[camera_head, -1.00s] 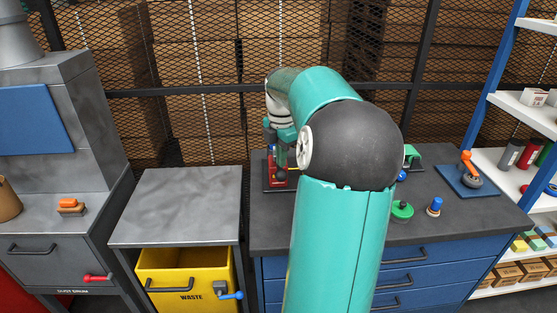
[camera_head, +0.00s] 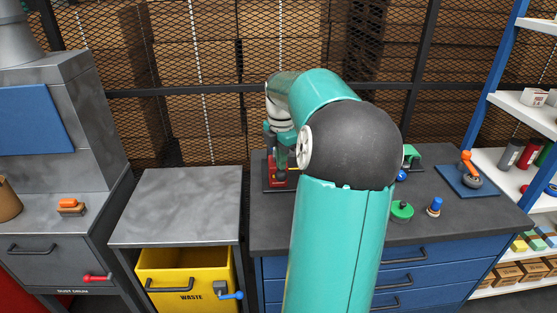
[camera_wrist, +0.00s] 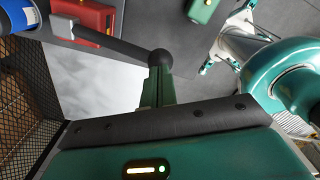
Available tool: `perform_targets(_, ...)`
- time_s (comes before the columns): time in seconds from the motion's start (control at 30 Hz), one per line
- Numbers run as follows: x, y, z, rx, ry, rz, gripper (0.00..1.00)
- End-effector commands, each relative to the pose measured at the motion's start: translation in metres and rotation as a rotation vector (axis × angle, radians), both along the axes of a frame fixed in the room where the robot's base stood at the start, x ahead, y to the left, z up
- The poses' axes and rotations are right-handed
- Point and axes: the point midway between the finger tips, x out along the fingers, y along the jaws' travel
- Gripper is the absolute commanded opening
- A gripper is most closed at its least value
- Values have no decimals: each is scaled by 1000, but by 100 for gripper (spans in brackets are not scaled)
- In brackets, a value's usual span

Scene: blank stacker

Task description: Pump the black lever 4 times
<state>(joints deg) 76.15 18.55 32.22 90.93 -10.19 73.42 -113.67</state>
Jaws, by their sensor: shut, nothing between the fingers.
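The black lever (camera_wrist: 115,43) runs across the upper part of the wrist view. It ends in a round black knob (camera_wrist: 160,59) and joins a red body (camera_wrist: 90,18) at its other end. My gripper (camera_wrist: 158,76) is shut and empty, its fingertips right at the knob; I cannot tell whether they touch it. In the head view the red device (camera_head: 277,176) stands at the left end of the dark-topped bench, partly hidden by my arm, and the lever cannot be made out there.
A blue cylinder (camera_wrist: 18,14) sits beside the lever. Green (camera_head: 402,211) and blue (camera_head: 435,206) knobs and a blue plate with an orange-handled device (camera_head: 468,170) are further right on the bench. A grey-topped cabinet (camera_head: 175,205) with a yellow waste bin (camera_head: 185,275) stands left.

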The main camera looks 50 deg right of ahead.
Motion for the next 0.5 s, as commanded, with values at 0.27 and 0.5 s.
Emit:
perform_targets(0.27,0,0,-19,2,2,0,0)
perform_targets(0.5,0,0,-34,2,2,0,0)
